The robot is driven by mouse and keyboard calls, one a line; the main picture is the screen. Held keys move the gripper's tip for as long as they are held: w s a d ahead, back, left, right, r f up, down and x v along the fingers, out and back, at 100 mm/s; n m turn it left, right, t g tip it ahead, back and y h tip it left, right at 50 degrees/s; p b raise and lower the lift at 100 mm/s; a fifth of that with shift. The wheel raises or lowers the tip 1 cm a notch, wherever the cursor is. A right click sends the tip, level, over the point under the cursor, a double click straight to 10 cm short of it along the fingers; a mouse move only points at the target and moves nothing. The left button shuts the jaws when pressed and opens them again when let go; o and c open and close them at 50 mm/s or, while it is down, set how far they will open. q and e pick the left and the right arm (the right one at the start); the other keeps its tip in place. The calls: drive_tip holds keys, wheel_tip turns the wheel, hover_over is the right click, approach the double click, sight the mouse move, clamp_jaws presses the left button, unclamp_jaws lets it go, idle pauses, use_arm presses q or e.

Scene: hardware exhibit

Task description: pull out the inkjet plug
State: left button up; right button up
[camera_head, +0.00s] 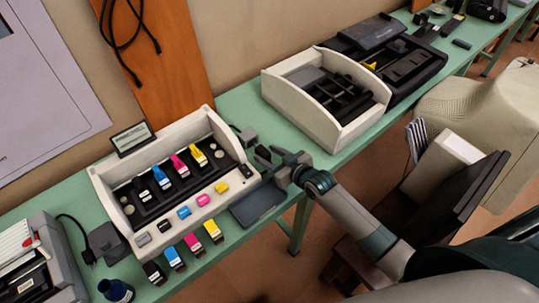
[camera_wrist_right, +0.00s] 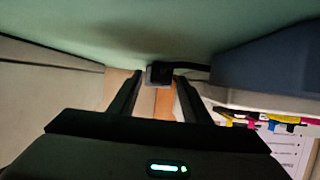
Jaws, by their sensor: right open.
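The inkjet printer (camera_head: 165,170) is a cream open-topped unit on the green bench, with coloured cartridges inside and in front. Near its right end a grey block (camera_head: 247,136) stands on the bench with a dark cable by it. My right gripper (camera_head: 264,156) reaches in from the right, low over the bench beside this block. In the right wrist view a small dark plug (camera_wrist_right: 159,73) with a black cable running right lies between the tips of my open fingers (camera_wrist_right: 157,88). I cannot tell whether either finger touches it. My left gripper is out of view.
A dark blue-grey tray (camera_head: 258,204) lies just below my right gripper and shows at the right of the wrist view. A second cream unit (camera_head: 330,95) stands further along the green bench (camera_head: 238,103). A chair with a dark back (camera_head: 462,195) stands at the right.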

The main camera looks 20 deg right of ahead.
drive_tip(key=shift+s+d+r, duration=0.15)
drive_tip(key=shift+s+r, duration=0.05)
drive_tip(key=shift+s, duration=0.35)
drive_tip(key=b+v, duration=0.3)
drive_tip(key=v, duration=1.2)
drive_tip(key=shift+s+d, duration=0.1)
drive_tip(key=shift+s+d+r+b, duration=0.15)
drive_tip(key=shift+s+r+b, duration=0.15)
drive_tip(key=shift+s, duration=0.1)
drive_tip(key=shift+f, duration=0.1)
